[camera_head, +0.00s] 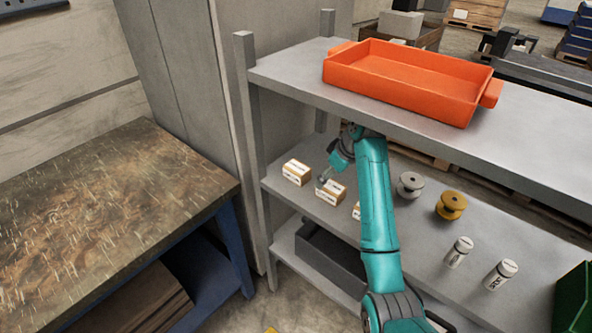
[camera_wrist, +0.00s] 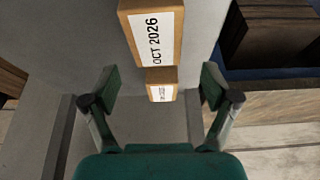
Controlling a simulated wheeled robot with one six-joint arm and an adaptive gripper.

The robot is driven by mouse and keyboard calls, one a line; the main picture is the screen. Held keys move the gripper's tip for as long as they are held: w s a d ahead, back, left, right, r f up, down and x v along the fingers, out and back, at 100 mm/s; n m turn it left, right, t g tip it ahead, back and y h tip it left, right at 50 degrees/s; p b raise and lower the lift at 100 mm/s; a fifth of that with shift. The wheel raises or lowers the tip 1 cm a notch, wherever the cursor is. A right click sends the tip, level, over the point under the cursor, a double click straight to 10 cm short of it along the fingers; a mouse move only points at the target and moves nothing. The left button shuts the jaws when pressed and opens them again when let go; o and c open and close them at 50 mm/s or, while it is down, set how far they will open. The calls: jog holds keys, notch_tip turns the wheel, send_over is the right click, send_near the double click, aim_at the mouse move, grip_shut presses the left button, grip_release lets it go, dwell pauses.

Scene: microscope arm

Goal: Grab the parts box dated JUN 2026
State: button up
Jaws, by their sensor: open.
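Three small tan parts boxes with white labels stand in a row on the middle shelf: a left box (camera_head: 297,172), a middle box (camera_head: 331,193) and a right box (camera_head: 356,211) mostly hidden behind my arm. Their labels are too small to read in the head view. In the wrist view a near box (camera_wrist: 153,35) reads OCT 2026. A smaller-looking box (camera_wrist: 161,85) shows between my fingers, its label unreadable. My gripper (camera_head: 324,174) is open and empty, close to the middle box; its two fingers (camera_wrist: 160,88) also show in the wrist view. No JUN 2026 label is legible.
An orange tray (camera_head: 405,78) sits on the top shelf (camera_head: 300,75) above my arm. A grey spool (camera_head: 410,185), a yellow spool (camera_head: 451,205) and two white canisters (camera_head: 459,252) stand to the right. A worn workbench (camera_head: 100,210) is at left.

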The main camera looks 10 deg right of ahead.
aim_at(298, 167)
jog(key=w+a, duration=0.2)
jog(key=w, duration=0.1)
jog(key=w+a, duration=0.3)
jog(key=w, duration=0.2)
jog(key=shift+w+a, duration=0.3)
jog(key=shift+a, duration=0.1)
jog(key=shift+x, duration=2.55)
jog(key=c, duration=1.6)
